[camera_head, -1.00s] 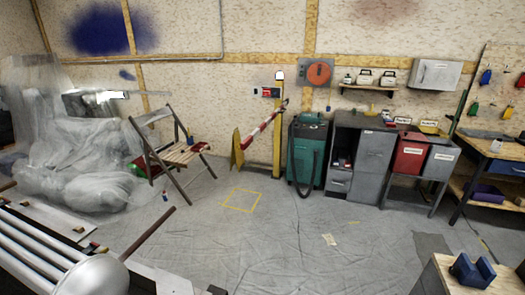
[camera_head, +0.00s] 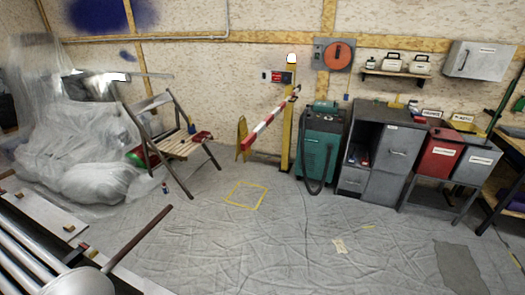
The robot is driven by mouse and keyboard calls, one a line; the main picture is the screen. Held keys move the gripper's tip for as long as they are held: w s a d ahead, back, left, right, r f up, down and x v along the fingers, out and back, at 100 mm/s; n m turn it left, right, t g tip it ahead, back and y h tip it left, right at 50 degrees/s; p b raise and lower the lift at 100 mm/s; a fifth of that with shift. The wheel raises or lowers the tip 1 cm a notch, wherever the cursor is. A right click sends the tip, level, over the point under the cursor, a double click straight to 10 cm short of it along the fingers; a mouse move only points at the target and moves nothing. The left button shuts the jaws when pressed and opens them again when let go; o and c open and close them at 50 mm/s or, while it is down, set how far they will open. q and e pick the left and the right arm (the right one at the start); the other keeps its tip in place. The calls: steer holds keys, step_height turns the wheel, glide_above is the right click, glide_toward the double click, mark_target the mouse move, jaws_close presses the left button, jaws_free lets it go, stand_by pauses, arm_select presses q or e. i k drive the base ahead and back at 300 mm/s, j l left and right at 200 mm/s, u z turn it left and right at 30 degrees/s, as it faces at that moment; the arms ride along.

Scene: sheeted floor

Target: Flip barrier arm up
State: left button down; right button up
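The red and white striped barrier arm (camera_head: 267,124) slants from upper right down to lower left. Its upper end meets a yellow post (camera_head: 288,125) with a light on top, against the back wall. A red and grey box (camera_head: 278,77) is beside the top of the post. A yellow folded sign (camera_head: 242,137) stands at the arm's lower end. Neither of my grippers shows in the head view.
A wooden folding chair (camera_head: 170,145) stands left of the barrier. A green machine (camera_head: 320,145) and grey cabinets (camera_head: 386,160) stand to its right. A yellow square (camera_head: 246,195) is marked on the floor in front. The sheeted floor in the middle is mostly clear.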

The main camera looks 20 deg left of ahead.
mark_target(248, 140)
steer(key=i+l, duration=0.1)
steer(key=i, duration=1)
